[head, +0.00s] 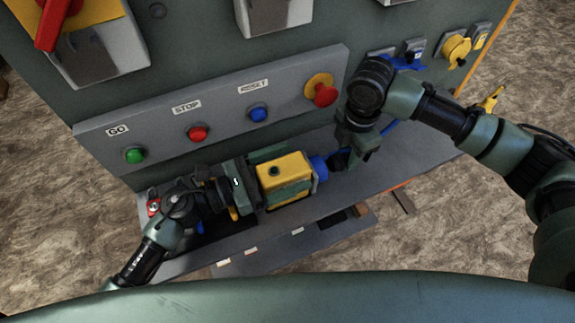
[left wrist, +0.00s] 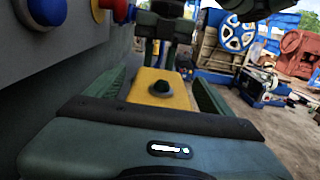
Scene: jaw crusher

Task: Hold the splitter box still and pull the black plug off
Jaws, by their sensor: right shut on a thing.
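The yellow splitter box (head: 285,171) lies on the grey shelf below the button panel, with a dark round knob on top. It also shows in the left wrist view (left wrist: 150,92). A blue socket (head: 319,168) is at its right end. My left gripper (head: 276,176) is open, with one green finger along each long side of the box; small gaps show in the left wrist view. My right gripper (head: 350,158) is shut at the right of the blue socket, on the black plug (head: 338,160), which its fingers mostly hide.
The panel behind carries green (head: 134,155), red (head: 197,133) and blue (head: 258,112) buttons and a red emergency stop (head: 324,95). A blue cable (head: 388,127) runs behind my right gripper. The shelf (head: 420,155) has clear room at the right.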

